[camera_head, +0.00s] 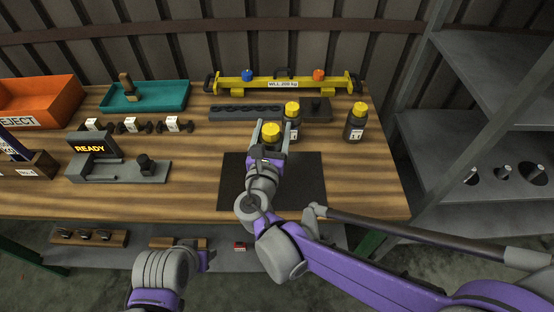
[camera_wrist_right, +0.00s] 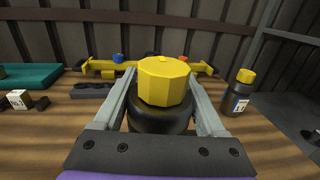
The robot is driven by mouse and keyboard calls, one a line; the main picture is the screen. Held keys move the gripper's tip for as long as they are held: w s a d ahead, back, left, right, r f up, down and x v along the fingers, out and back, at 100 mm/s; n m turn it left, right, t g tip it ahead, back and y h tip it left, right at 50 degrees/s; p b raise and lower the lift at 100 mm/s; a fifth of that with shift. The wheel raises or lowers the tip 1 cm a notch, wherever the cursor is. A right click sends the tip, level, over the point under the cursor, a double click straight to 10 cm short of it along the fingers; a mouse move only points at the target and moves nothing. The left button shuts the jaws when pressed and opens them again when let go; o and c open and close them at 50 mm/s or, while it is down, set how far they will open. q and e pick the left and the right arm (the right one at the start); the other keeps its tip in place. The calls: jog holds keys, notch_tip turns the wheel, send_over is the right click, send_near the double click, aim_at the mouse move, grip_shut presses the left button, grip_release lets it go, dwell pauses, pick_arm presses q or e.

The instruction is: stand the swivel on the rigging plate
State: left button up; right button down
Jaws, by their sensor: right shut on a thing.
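The swivel, a dark round body with a faceted yellow top (camera_head: 271,131), is between the jaws of my right gripper (camera_head: 270,146). It looks upright, and the right wrist view shows its yellow top (camera_wrist_right: 164,80) with a finger on each side. The dark flat rigging plate (camera_head: 300,185) lies on the table under and in front of my right gripper. I cannot tell whether the swivel's base touches anything. Two similar yellow-topped pieces stand behind (camera_head: 292,115) and to the right (camera_head: 356,122). My left gripper (camera_head: 206,258) is low in front of the table; its fingers are unclear.
A yellow beam (camera_head: 232,86) and a dark slotted rack (camera_head: 240,114) lie at the back. A teal tray (camera_head: 175,103), an orange bin (camera_head: 40,98) and a grey fixture with a READY display (camera_head: 92,145) are on the left. Grey shelves (camera_head: 490,100) stand right.

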notch_tip(320, 180, down, 7)
jog(key=b, duration=0.1)
jog(key=shift+r, duration=0.15)
dwell(0.3)
grip_release()
jog(key=shift+f, duration=0.2)
jog(key=shift+r, duration=0.15)
jog(key=shift+s+a, duration=0.1)
jog(key=shift+s, duration=0.2)
jog(key=s+a, duration=0.1)
jog(key=s, duration=1)
jog(key=shift+s+a+b, duration=0.15)
jog(key=shift+a+b, duration=0.2)
jog(key=shift+b, duration=0.05)
